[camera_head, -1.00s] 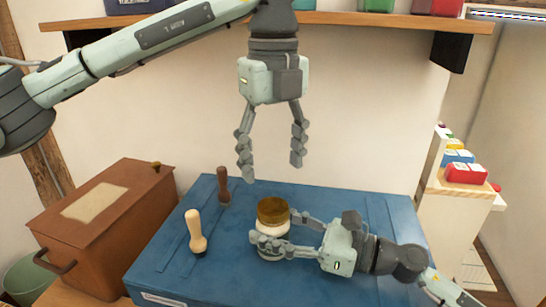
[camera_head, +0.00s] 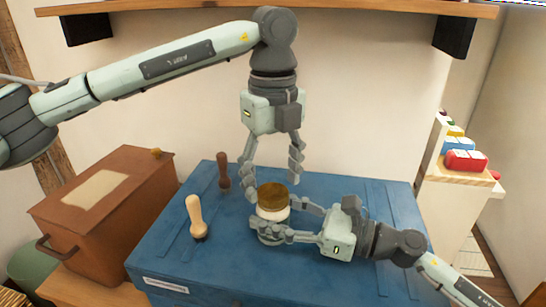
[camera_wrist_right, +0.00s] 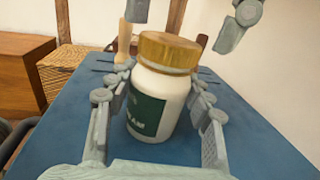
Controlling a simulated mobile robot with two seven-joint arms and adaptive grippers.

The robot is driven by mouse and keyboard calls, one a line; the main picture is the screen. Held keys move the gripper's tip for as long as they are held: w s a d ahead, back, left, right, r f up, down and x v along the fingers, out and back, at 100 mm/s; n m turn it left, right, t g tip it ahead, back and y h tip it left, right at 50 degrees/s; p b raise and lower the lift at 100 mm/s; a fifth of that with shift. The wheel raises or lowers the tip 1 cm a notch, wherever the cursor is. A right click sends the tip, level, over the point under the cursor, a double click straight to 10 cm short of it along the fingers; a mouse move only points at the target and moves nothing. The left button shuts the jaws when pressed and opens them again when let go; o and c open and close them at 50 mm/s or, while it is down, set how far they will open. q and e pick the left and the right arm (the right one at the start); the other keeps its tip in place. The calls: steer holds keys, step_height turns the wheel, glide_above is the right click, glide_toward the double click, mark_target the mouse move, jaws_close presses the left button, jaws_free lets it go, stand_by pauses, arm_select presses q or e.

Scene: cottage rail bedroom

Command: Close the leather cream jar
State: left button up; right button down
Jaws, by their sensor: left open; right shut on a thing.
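The cream jar (camera_head: 273,212) stands on the blue chest top, a white jar with a dark green label in the right wrist view (camera_wrist_right: 158,105). Its golden-brown lid (camera_head: 273,194) rests on the mouth; it also shows in the right wrist view (camera_wrist_right: 168,50). Whether it is screwed tight I cannot tell. My right gripper (camera_head: 277,222) is shut on the jar's body from the right, one finger on each side. My left gripper (camera_head: 272,184) points down, open and empty, its fingers just above and behind the lid. In the right wrist view its fingertips (camera_wrist_right: 187,18) are on either side above the lid.
The blue chest (camera_head: 345,220) carries a pale wooden-handled tool (camera_head: 195,217) and a dark-handled one (camera_head: 223,172) left of the jar. A brown box (camera_head: 105,205) stands at left. A shelf (camera_head: 400,11) runs overhead. The chest's right side is clear.

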arm_select(q)
steer(key=shift+f, duration=0.7)
steer(key=shift+c, duration=0.6)
